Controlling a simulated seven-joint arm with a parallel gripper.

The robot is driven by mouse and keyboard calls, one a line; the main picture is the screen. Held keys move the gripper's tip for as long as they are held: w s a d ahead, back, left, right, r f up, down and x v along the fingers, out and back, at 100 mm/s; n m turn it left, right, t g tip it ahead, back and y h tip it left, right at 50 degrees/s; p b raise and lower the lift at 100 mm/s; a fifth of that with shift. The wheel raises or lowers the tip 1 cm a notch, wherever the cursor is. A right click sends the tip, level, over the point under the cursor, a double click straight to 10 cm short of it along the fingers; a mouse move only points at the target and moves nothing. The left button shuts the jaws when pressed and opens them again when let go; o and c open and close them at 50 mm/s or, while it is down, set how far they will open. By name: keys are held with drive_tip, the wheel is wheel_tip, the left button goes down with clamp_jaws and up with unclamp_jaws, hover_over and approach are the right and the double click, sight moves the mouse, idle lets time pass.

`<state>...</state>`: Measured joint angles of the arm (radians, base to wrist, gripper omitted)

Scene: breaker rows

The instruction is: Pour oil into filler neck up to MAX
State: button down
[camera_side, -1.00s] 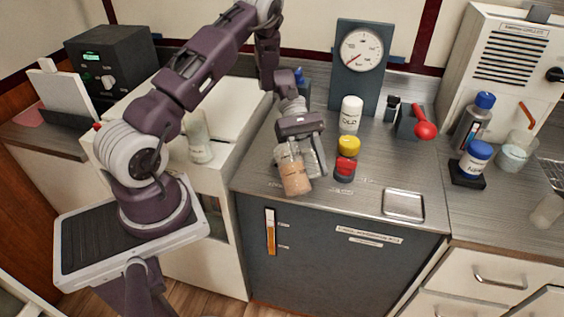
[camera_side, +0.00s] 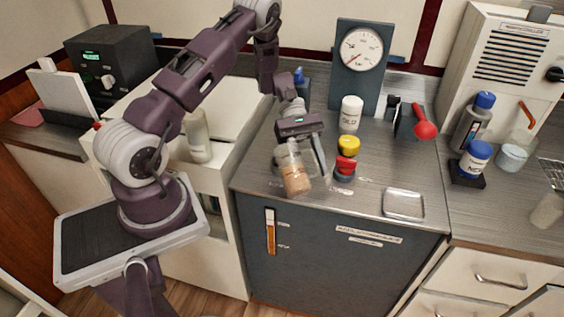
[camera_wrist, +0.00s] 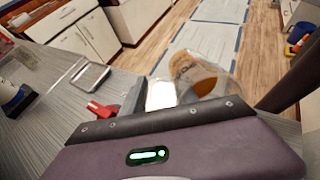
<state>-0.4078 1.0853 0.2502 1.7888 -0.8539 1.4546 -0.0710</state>
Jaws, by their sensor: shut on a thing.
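My gripper (camera_side: 303,155) is shut on a clear bottle (camera_side: 296,181) with amber-brown oil in its lower part. The bottle leans and hangs near the front left edge of the steel worktop. In the wrist view the bottle (camera_wrist: 196,78) shows beyond the gripper, with the oil inside. I cannot make out a filler neck; the gripper and bottle may hide it, and no oil stream shows. A sight gauge (camera_side: 270,232) on the dark cabinet front has an amber column and two side marks; their lettering is too small to read.
Right of the bottle stand a yellow cap (camera_side: 348,146) and a red part (camera_side: 345,166), with a white bottle (camera_side: 351,115) behind. A shallow metal tray (camera_side: 403,204) lies at the front right. The worktop between tray and lever is clear.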

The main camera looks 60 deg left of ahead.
drive_tip(key=shift+r+h, duration=0.5)
drive_tip(key=shift+r, duration=0.15)
idle(0.9)
